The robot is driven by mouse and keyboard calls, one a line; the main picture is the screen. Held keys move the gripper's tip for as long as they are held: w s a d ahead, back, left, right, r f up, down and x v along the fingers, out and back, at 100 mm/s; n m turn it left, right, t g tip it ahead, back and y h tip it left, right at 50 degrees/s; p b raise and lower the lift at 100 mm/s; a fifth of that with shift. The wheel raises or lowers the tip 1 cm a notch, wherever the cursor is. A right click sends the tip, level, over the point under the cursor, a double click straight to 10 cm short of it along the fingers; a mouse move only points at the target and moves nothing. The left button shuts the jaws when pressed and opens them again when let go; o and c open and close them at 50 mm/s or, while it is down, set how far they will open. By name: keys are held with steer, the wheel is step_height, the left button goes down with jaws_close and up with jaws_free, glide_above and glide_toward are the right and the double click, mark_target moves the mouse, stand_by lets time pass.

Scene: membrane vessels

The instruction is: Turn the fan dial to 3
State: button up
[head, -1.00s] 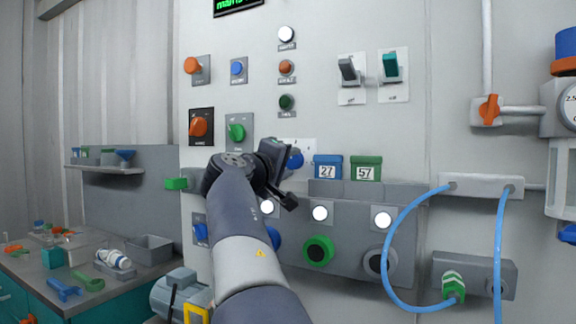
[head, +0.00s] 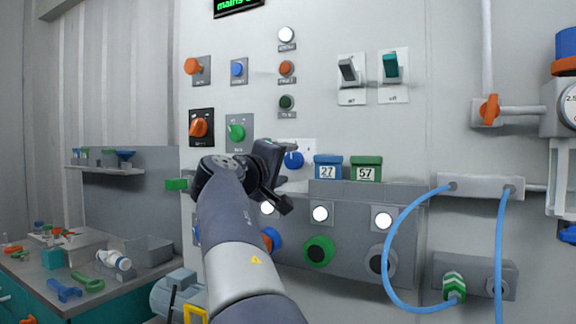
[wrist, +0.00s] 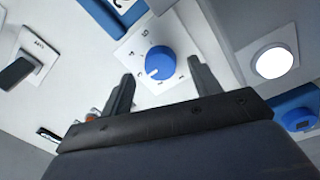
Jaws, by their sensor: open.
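The dial with a blue knob (wrist: 160,60) sits on a white plate (wrist: 128,50) with printed marks around it, shown rotated in the wrist view. A white pointer mark on the knob points to its lower left there; I cannot read the mark beside it clearly. My gripper (wrist: 161,66) is open and empty, its two dark fingers on either side of the knob's lower part. I cannot tell whether they touch it. In the head view the blue knob (head: 293,160) shows just right of my gripper, which partly covers the plate.
Blue box 27 (head: 327,168) and green box 57 (head: 366,169) stand on a grey ledge right of the dial. Orange (head: 199,127) and green (head: 237,132) knobs sit to its left. Two switches (head: 393,67) are above right. A blue hose (head: 392,240) hangs at right.

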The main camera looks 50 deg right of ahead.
steer(key=v, duration=0.8)
steer(key=shift+s+a, duration=0.2)
steer(key=shift+a, duration=0.2)
steer(key=shift+d, duration=0.15)
steer(key=x, duration=1)
steer(key=shift+w+d+p, duration=0.2)
steer(key=shift+d+p, duration=0.1)
steer(key=shift+d, duration=0.05)
steer(key=shift+a, duration=0.1)
